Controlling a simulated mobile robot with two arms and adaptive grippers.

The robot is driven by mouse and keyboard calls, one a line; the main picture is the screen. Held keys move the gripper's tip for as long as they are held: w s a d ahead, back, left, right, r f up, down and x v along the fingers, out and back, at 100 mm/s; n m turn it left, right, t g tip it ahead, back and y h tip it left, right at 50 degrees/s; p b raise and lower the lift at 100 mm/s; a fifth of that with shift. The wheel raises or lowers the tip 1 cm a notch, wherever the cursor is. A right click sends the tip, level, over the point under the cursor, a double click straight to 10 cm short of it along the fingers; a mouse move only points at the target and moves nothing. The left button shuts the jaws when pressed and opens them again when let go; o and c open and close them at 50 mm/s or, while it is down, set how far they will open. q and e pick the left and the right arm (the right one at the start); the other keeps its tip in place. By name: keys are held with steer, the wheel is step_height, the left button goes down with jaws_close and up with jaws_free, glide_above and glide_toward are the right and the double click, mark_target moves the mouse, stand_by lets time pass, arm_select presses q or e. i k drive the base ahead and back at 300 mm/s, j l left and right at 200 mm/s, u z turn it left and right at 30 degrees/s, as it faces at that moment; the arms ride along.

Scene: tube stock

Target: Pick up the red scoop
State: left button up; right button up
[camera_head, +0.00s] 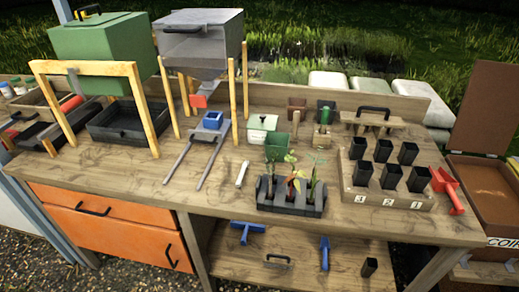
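A red scoop (448,188) is at the right end of the wooden workbench (340,233). It is beside the numbered wooden block (402,201) that carries several black pots. The scoop's wide part is at the back left, and a narrower part reaches forward and right. Whether it lies on the bench or hangs at its edge is hard to tell. Neither of my grippers is in view.
A black tray with seedlings (291,208) stands left of the numbered block. A green bin (107,38) and a grey hopper (199,38) stand on wooden frames at the left. A brown box (489,183) is beyond the right edge.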

mark_target(446, 188)
steer(key=z, duration=1.05)
